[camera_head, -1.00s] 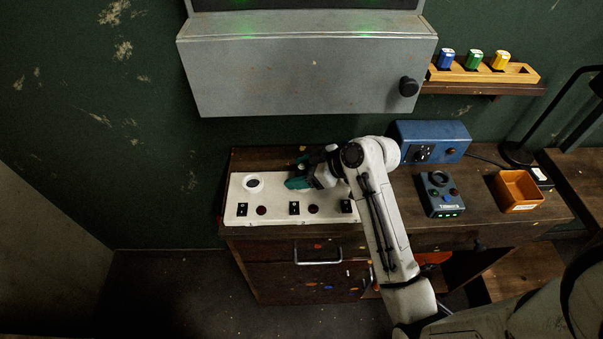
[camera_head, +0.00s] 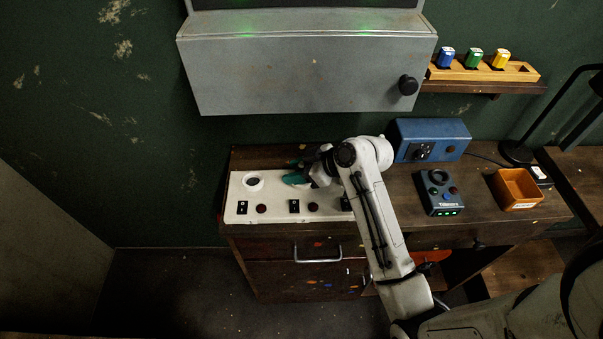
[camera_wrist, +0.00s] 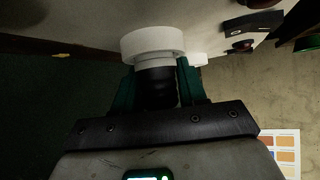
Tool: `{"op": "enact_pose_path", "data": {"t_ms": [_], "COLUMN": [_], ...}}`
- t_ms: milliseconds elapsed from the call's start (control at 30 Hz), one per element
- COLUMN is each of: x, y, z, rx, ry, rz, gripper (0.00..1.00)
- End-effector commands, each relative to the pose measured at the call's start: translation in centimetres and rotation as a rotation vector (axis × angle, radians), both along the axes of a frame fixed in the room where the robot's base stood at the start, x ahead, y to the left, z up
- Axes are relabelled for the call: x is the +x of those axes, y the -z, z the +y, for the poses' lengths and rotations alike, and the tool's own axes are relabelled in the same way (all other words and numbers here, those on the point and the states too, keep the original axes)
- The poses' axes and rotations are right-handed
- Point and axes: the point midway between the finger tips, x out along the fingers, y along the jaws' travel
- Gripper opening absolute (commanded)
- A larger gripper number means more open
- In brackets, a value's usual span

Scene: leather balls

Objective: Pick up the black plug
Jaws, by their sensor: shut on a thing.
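The black plug (camera_wrist: 158,85) is between the teal fingers of my gripper (camera_wrist: 157,76) in the wrist view. The gripper is shut on it. A white ring (camera_wrist: 153,42) is at the plug's far end; I cannot tell whether the plug sits inside it. In the head view my gripper (camera_head: 297,178) is over the back middle of the white panel (camera_head: 275,214), and the plug is hidden there by the gripper and arm.
The panel has another white ring (camera_head: 253,182) at left and several switches and red buttons. To the right are a blue box (camera_head: 432,140), a dark control box (camera_head: 440,192) and an orange bin (camera_head: 517,189). A grey cabinet (camera_head: 300,75) hangs above.

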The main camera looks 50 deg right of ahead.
Motion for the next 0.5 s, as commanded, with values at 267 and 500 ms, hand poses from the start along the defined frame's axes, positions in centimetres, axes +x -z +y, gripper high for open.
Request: {"op": "enact_pose_path", "data": {"t_ms": [267, 500], "x": [0.0, 0.1], "y": [-0.4, -2.9], "z": [0.0, 0.0], "rx": [-0.001, -0.002], "ry": [-0.001, 0.0], "rz": [-0.001, -0.006], "gripper": [0.14, 0.14]}}
